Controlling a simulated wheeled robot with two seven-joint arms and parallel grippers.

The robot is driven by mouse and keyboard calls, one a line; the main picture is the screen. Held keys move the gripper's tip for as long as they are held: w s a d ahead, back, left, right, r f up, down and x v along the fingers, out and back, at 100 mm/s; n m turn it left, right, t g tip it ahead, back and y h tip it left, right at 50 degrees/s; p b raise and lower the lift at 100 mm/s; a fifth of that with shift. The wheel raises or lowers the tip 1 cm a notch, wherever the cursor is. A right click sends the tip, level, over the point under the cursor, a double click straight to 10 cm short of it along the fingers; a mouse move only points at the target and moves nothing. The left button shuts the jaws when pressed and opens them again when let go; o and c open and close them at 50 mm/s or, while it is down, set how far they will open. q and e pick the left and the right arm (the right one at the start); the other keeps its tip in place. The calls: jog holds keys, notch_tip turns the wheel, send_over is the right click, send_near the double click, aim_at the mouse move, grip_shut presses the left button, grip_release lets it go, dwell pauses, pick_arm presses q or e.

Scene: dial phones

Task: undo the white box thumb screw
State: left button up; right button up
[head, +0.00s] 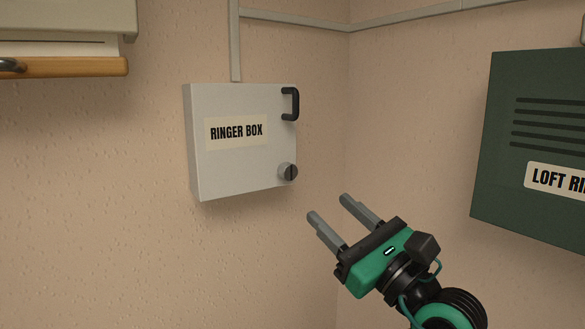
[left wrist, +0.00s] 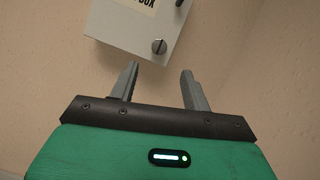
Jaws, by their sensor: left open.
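The white box (head: 230,165) labelled RINGER BOX is fixed to the wall, its door shut, with a dark handle (head: 291,104) at the upper right. In the left wrist view the thumb screw (left wrist: 159,46) shows beyond and between the open fingers (left wrist: 160,72), and the lower part of the box (left wrist: 135,30) is in view. My right gripper is not in view.
A dark green box (head: 525,140) with slots and a LOFT label hangs on the right wall. Grey conduit (head: 290,21) runs above the white box. A cabinet with a wooden edge (head: 75,67) is at upper left.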

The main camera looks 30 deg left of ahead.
aim_at(291, 174)
pick_arm(q)
jog(key=p+x, duration=0.5)
jog(key=x, duration=0.5)
jog(key=shift+a+r, duration=0.1)
jog(key=shift+w+a, duration=0.2)
jog(key=shift+a, duration=0.35)
jog(key=shift+d, duration=0.1)
jog(key=shift+c, duration=0.8)
jog(key=c, duration=0.8)
